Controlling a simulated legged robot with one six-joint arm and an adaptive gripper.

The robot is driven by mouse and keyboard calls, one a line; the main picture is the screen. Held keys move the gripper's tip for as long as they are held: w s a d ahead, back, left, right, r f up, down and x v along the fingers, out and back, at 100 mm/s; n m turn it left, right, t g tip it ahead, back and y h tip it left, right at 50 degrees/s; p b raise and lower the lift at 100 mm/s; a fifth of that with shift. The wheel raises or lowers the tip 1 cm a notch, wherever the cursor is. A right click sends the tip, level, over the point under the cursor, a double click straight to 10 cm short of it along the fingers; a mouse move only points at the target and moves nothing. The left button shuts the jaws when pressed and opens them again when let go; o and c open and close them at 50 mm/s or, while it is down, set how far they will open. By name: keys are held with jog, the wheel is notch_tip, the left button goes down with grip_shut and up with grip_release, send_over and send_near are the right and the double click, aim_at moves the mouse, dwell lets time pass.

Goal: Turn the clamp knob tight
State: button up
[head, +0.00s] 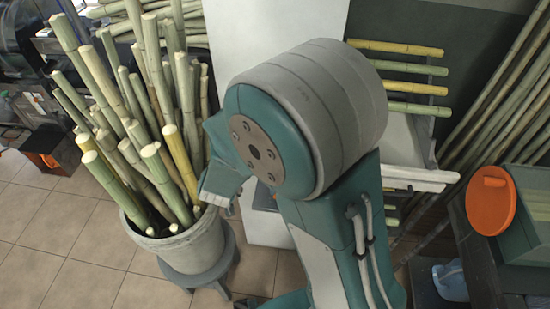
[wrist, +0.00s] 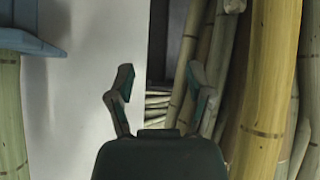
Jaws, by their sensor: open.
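I cannot make out a clamp knob in either view. My gripper (wrist: 160,78) shows in the wrist view with its two fingers spread apart and nothing between them. In the head view my own arm fills the middle and hides what lies behind it, and I cannot see the fingertips there. In the wrist view the fingers point toward a pale panel (wrist: 88,100) and cane stalks (wrist: 265,90). I cannot tell how far away these are.
A bucket (head: 182,250) full of cane stands on a grey stool (head: 205,272) at the left. Cane lengths (head: 415,87) lie on a rack at the back right. An orange disc (head: 491,200) stands by a green bin (head: 535,222). Tiled floor (head: 60,235) is clear at lower left.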

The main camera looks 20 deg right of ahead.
jog(key=s+d+r+g+y, duration=0.1)
jog(key=s+r+y, duration=0.1)
jog(key=r, duration=0.4)
jog(key=s+d+r+y, duration=0.2)
jog(key=s+r, duration=0.1)
jog(key=r, duration=0.3)
jog(key=s+d+r+g, duration=0.1)
jog(key=s+d+r, duration=0.2)
jog(key=s, duration=0.2)
jog(key=s+d+r+g+h, duration=0.1)
jog(key=s+d+r, duration=0.2)
jog(key=s+d, duration=0.1)
jog(key=shift+s, duration=0.9)
